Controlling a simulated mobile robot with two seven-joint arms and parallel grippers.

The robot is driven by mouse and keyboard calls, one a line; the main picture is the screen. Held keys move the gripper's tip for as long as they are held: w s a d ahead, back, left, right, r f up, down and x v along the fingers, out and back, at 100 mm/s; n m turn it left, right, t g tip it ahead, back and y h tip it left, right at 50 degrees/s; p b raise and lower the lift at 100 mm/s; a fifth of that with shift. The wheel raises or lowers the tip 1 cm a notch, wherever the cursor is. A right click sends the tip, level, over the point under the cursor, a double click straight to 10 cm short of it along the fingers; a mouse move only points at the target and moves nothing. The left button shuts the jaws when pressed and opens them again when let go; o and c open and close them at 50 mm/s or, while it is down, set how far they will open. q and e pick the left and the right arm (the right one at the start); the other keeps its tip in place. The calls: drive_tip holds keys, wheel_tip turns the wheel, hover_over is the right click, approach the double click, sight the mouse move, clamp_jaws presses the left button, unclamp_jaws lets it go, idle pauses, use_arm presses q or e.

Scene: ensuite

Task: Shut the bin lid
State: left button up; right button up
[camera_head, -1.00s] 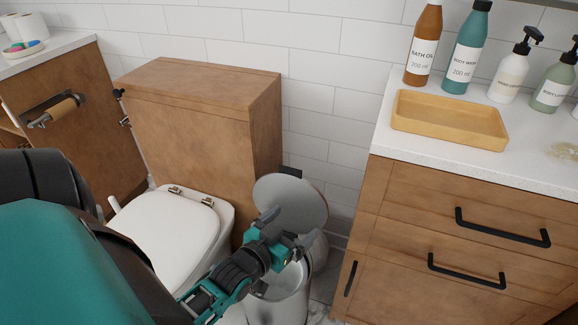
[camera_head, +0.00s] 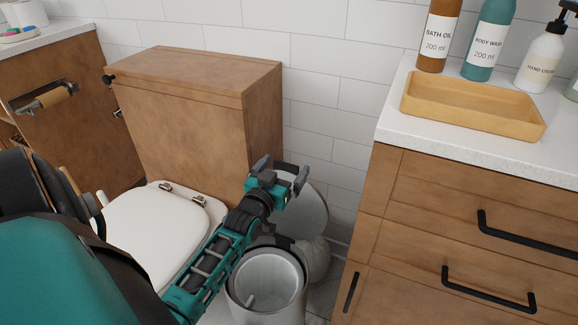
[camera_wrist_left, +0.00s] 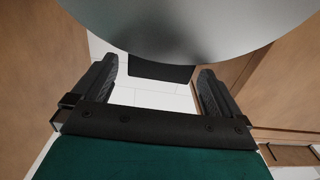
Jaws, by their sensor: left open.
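The bin (camera_head: 268,283) stands on the floor between the toilet and the vanity, its round mouth open. Its round grey lid (camera_head: 311,212) is raised and leans back towards the wall. My left gripper (camera_head: 279,172) is open and empty at the lid's upper left edge, covering part of the lid. In the left wrist view the lid (camera_wrist_left: 190,28) fills the top of the picture, ahead of the two open fingers (camera_wrist_left: 160,85). I cannot tell whether a finger touches it. The right gripper is not in view.
The toilet (camera_head: 160,235) is left of the bin, with a wooden cistern box (camera_head: 190,115) behind it. The wooden vanity (camera_head: 450,225) is close on the right, with a yellow tray (camera_head: 470,105) and bottles on top. A white tiled wall is behind.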

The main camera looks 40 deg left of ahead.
use_arm(q)
drive_tip(key=shift+b+x, duration=0.35)
drive_tip(key=shift+x, duration=1.4)
drive_tip(key=shift+c, duration=0.4)
drive_tip(key=c, duration=1.3)
drive_tip(key=shift+d, duration=0.1)
drive_tip(key=shift+c, duration=0.2)
